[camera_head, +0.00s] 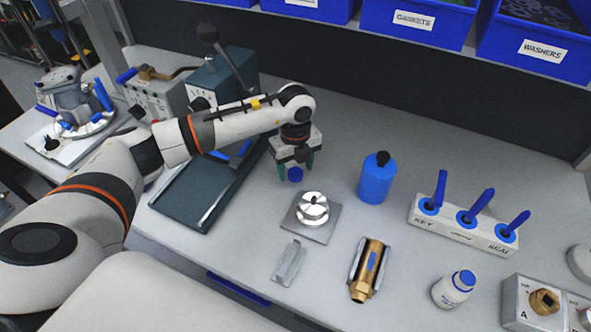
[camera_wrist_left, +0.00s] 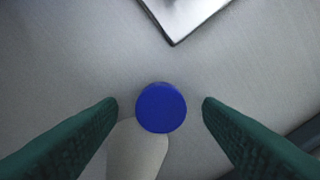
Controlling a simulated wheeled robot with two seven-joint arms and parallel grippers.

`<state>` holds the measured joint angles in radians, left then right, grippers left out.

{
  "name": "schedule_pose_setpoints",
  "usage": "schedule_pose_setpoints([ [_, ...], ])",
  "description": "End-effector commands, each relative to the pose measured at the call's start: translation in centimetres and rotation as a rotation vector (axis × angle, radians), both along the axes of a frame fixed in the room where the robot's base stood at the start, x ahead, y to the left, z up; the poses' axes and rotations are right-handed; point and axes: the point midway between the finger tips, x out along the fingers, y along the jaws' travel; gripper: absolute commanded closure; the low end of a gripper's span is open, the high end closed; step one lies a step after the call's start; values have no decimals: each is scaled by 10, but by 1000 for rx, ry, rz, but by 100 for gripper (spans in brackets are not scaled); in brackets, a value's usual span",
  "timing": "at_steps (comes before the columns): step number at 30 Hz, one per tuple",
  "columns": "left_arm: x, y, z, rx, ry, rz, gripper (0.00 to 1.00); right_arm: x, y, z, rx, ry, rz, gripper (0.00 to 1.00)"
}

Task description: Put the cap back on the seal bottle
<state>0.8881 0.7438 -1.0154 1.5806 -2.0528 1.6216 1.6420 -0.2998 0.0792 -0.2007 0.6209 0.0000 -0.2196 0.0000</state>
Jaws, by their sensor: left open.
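In the left wrist view the cap (camera_wrist_left: 161,107) is between the two green fingertips (camera_wrist_left: 160,104), with a gap on each side. My left gripper is open and points down. A white bottle (camera_head: 450,293) with a blue top and a dark label stands at the lower right of the head view, well away from the gripper. I cannot read its label. A blue bottle (camera_head: 376,182) with a black top stands nearer. My right gripper is out of view.
A metal plate with a round stepped part (camera_head: 313,210) lies close in front of the gripper. A brass fitting (camera_head: 368,270), a small clear-grey block (camera_head: 289,263) and a rack with blue handles (camera_head: 463,226) stand on the bench.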

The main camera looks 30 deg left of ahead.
Motion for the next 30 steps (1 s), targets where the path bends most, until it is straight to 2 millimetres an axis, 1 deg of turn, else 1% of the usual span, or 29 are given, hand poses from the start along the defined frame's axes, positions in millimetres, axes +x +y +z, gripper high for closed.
schedule_pose_setpoints([
  [3,0,0,-7,0,0,-1,40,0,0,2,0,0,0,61],
  [12,0,0,-8,1,-1,-1,40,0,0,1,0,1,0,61],
  [13,0,0,-7,1,-1,-1,41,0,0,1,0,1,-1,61],
  [14,0,0,-7,1,-1,-1,46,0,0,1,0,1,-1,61],
  [21,0,0,-7,1,-1,-1,85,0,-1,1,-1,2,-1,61],
  [22,0,0,-7,1,-1,-1,87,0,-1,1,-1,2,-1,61],
  [28,0,0,-7,0,-1,0,87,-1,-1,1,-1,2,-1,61],
  [30,0,0,-4,1,-2,0,87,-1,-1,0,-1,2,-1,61],
])
